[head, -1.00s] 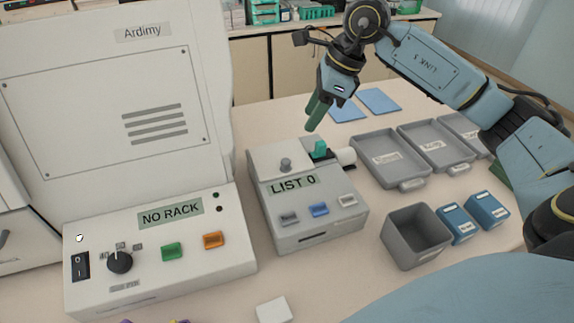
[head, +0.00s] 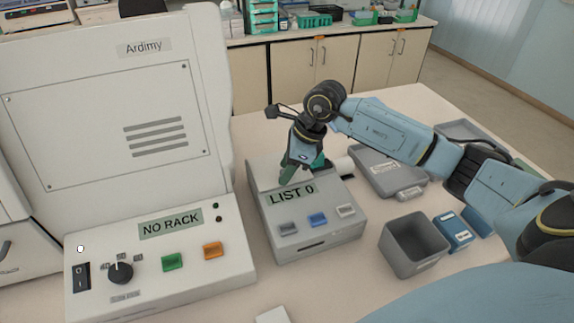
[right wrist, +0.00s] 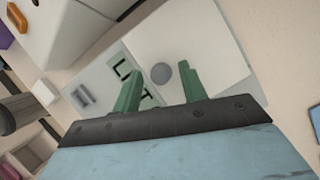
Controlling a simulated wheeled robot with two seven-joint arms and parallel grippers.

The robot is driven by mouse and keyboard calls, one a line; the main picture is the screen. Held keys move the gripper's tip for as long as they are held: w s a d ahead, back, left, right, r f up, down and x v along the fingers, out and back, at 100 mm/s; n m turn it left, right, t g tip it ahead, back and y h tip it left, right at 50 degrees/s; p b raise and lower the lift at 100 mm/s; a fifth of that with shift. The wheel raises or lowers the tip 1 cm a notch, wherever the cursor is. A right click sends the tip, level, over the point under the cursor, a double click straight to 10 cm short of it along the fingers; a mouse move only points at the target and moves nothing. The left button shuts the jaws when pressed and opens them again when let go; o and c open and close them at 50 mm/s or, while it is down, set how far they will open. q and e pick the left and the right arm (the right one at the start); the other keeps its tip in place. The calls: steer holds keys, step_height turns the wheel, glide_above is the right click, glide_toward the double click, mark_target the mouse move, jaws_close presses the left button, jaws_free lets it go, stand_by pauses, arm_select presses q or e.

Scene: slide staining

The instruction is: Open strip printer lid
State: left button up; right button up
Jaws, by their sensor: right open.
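The strip printer (head: 330,210) is a light grey box labelled "LIST 0", standing in the middle of the table. Its pale lid (head: 262,176) lies flat and closed on top at the back left. My right gripper (head: 289,178) is just above the lid with its green fingers pointing down. In the right wrist view the lid (right wrist: 205,42) carries a round grey knob (right wrist: 160,72), which shows between the two parted fingers (right wrist: 160,90). No grip on the knob shows. In the head view the gripper hides the knob. My left gripper is out of view.
A large white machine (head: 95,120) with a "NO RACK" display stands close left of the printer. A grey open bin (head: 412,243), blue boxes (head: 453,231) and a grey tray (head: 380,170) are to the right.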

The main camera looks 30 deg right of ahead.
steer(key=shift+c, duration=0.2)
jaws_close()
steer(key=shift+d+r, duration=0.1)
